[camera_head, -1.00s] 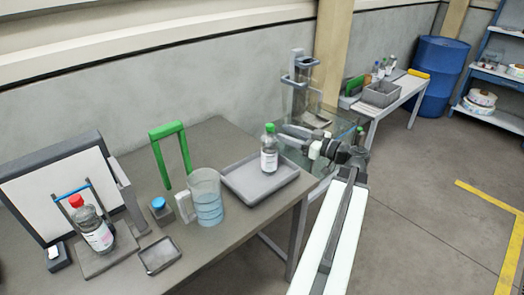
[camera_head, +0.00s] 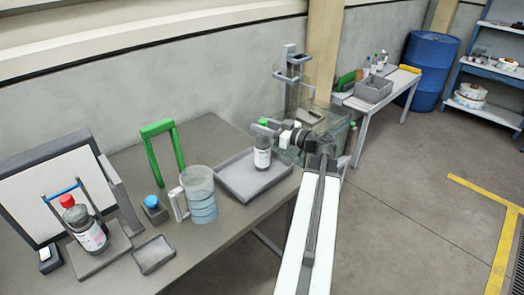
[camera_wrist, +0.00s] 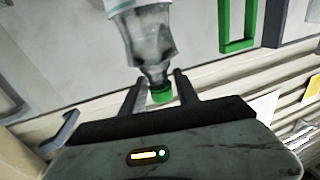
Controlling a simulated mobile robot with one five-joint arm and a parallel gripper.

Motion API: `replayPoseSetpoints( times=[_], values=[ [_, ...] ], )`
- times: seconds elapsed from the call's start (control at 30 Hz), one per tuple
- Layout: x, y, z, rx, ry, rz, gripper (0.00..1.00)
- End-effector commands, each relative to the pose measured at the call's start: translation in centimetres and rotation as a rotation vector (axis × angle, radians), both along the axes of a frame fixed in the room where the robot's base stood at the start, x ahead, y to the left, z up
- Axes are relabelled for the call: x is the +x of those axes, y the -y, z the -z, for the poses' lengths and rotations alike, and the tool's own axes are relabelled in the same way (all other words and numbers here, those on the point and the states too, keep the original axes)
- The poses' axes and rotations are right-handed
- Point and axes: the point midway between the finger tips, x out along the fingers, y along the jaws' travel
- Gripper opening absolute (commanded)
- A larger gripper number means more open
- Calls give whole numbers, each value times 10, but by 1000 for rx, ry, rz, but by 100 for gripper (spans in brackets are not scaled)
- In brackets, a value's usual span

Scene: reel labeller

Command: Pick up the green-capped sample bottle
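The green-capped sample bottle (camera_head: 262,158) stands upright in a shallow grey tray (camera_head: 232,188) on the bench, a clear bottle with a white label. My gripper (camera_head: 264,129) reaches in from the right at the height of its cap and neck. In the wrist view the bottle (camera_wrist: 150,40) appears upside down, with its green cap between the two dark fingers of my gripper (camera_wrist: 160,77). The fingers are open on either side of the neck, with small gaps showing. In the head view the gripper partly hides the cap.
Left of the tray stand a beaker of blue liquid (camera_head: 200,200), a green frame (camera_head: 160,150) and a red-capped bottle (camera_head: 84,226). A clear-walled tank (camera_head: 318,118) is behind my arm. The floor to the right is clear.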

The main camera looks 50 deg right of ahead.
Motion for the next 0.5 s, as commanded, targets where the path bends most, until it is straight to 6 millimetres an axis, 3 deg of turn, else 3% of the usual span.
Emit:
replayPoseSetpoints(
  times=[0.03,0.1,0.5],
  values=[
    [0,0,0,0,0,0,20],
    [0,0,0,0,0,0,0],
    [0,0,0,0,0,0,0]
  ],
)
